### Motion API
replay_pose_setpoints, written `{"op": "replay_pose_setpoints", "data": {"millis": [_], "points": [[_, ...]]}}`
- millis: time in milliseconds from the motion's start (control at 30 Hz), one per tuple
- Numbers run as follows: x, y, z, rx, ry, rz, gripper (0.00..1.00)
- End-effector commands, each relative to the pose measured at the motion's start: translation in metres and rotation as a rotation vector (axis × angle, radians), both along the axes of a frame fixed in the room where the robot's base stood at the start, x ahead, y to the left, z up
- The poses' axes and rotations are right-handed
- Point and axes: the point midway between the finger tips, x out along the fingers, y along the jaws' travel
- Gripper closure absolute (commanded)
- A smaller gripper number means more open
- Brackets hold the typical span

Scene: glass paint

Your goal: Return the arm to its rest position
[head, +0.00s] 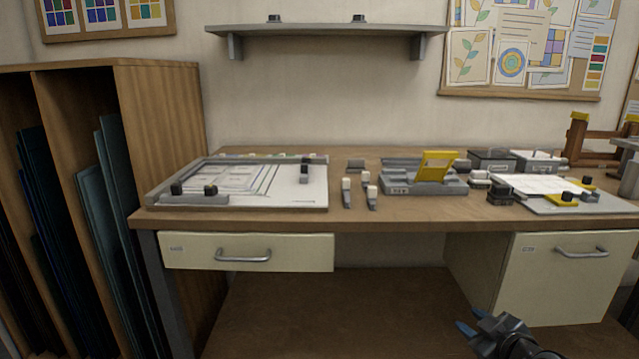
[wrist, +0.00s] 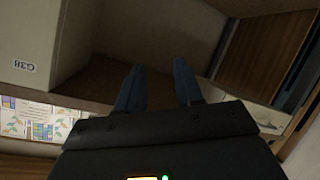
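My gripper (head: 468,328) shows at the bottom right of the head view, low in front of the workbench and below its top. Its two blue fingertips point left toward the open space under the bench. In the wrist view the two blue fingers (wrist: 159,88) stand apart with a clear gap between them. Nothing is held between them. The gripper touches nothing that I can see. Most of my arm is out of the head view.
The workbench (head: 390,222) carries a drawing board (head: 290,200), small tools and a grey fixture with a yellow flap (head: 437,166). A left drawer (head: 300,252) and a right cabinet (head: 570,290) are shut. A glass rack (head: 160,130) stands left. The space under the bench is clear.

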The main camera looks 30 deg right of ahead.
Motion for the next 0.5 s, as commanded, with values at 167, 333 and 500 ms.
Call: {"op": "replay_pose_setpoints", "data": {"millis": [167, 333, 500], "points": [[-0.03, 0.094, -0.018, 0.112, -0.039, -0.03, 0.64], [-0.074, 0.164, -0.02, 0.196, -0.075, -0.051, 0.64], [-0.128, 0.22, -0.006, 0.265, -0.11, -0.05, 0.64]]}}
